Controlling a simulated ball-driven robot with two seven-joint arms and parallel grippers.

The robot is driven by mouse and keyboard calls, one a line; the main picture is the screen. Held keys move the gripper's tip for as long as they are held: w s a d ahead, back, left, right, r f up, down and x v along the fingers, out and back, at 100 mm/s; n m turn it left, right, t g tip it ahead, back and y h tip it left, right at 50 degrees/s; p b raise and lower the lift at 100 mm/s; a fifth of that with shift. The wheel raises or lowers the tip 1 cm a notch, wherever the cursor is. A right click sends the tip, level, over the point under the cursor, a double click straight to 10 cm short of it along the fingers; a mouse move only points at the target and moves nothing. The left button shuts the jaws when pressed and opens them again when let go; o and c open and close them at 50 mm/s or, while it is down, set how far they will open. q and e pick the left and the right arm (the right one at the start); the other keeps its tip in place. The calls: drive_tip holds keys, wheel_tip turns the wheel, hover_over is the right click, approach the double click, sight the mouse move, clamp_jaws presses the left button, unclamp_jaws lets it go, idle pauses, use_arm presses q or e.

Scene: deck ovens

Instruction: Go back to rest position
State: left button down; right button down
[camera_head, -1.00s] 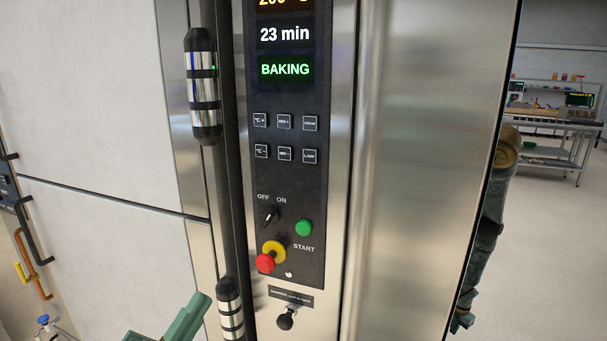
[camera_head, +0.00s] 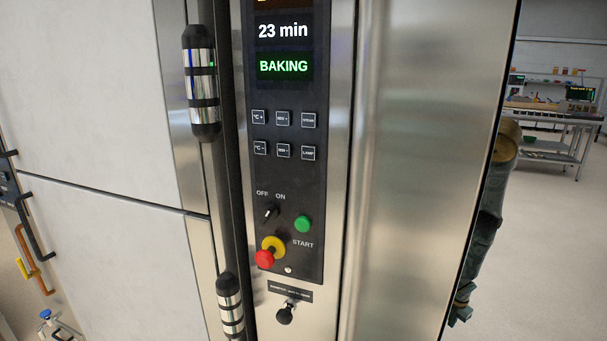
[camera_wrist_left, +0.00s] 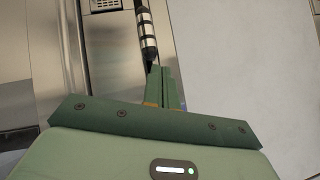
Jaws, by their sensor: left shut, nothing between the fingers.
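My left gripper (camera_wrist_left: 162,88) shows in the left wrist view, with its two green fingers together and nothing between them. Its tips point toward a black and silver oven handle (camera_wrist_left: 146,35); I cannot tell whether they touch it. The head view does not show this gripper. There, the oven control panel (camera_head: 284,180) reads "23 min" and "BAKING". My right arm shows partly behind the oven's right edge, and its gripper cannot be made out.
A tall steel oven side (camera_head: 430,150) stands close in front. The upper handle (camera_head: 202,85) and lower handle (camera_head: 230,305) stick out left of the panel. Pale oven doors (camera_head: 95,110) are at left. Open floor and a steel table (camera_head: 550,130) lie far right.

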use_arm(q)
drive_tip(key=s+a+f+n+g, duration=0.1)
drive_tip(key=s+f+g, duration=0.1)
drive_tip(key=s+f, duration=0.4)
drive_tip(key=s+f+n+g, duration=0.1)
drive_tip(key=s+f+g, duration=0.15)
drive_tip(key=s, duration=0.55)
drive_tip(key=s+f+g, duration=0.2)
drive_tip(key=s, duration=1.1)
drive_tip(key=s+f+g+y+p, duration=0.1)
drive_tip(key=s+f+g, duration=0.2)
drive_tip(key=s, duration=0.9)
drive_tip(key=shift+s+d+f+n+g, duration=0.25)
drive_tip(key=shift+s+d+n+g, duration=0.05)
drive_tip(key=shift+s+d+g, duration=0.05)
